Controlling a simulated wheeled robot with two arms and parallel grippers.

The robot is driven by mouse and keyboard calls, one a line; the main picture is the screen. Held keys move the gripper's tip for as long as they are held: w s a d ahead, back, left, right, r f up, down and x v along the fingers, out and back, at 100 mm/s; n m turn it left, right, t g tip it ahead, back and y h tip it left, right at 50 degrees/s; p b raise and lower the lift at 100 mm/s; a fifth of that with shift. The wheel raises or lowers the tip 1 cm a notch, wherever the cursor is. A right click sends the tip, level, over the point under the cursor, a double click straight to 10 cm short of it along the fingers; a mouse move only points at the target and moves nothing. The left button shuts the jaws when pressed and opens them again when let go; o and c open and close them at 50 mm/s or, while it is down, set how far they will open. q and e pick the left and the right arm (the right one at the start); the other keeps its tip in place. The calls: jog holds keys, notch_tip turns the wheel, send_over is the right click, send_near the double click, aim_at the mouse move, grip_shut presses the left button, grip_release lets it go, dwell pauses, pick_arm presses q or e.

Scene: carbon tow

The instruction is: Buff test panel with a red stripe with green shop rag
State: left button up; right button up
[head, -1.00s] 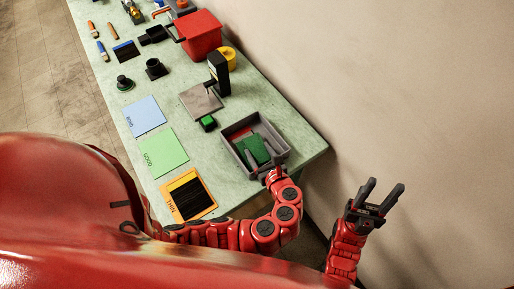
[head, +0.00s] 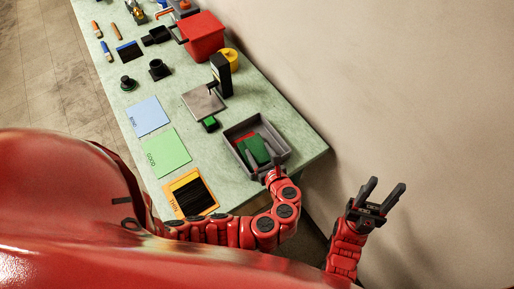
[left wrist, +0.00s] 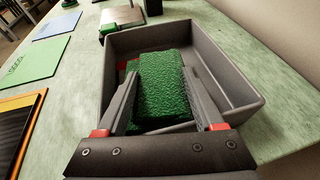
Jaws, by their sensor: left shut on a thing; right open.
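A green shop rag (head: 255,151) is inside a grey tray (head: 232,131) at the near right end of the table. In the left wrist view the rag (left wrist: 163,85) is a thick, rough block between my fingers. My left gripper (left wrist: 160,76) is shut on it, down inside the tray; it also shows in the head view (head: 270,152). A red patch (head: 243,137), probably the test panel's stripe, shows beside the rag; the rag and fingers hide most of the panel. My right gripper (head: 381,196) is open and empty, off the table at the right.
Blue (head: 145,116), green (head: 168,152) and orange-framed black (head: 191,194) mats lie along the table's left edge. A black stand with a grey plate (head: 203,103) is behind the tray, with a red bin (head: 204,42) further back. The tray walls surround my left fingers.

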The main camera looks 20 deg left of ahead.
pick_arm(q)
jog(key=shift+s+d+r, duration=0.15)
jog(key=shift+s+d, duration=0.05)
jog(key=shift+d, duration=0.1)
jog(key=shift+w+a+r+p, duration=0.15)
jog(key=shift+w+a+p, duration=0.5)
jog(key=shift+p, duration=0.1)
jog(key=shift+w+a, duration=0.4)
jog(key=shift+a, duration=0.15)
notch_tip(320, 180, up, 5)
jog(key=p, duration=0.5)
jog(key=shift+f, duration=0.2)
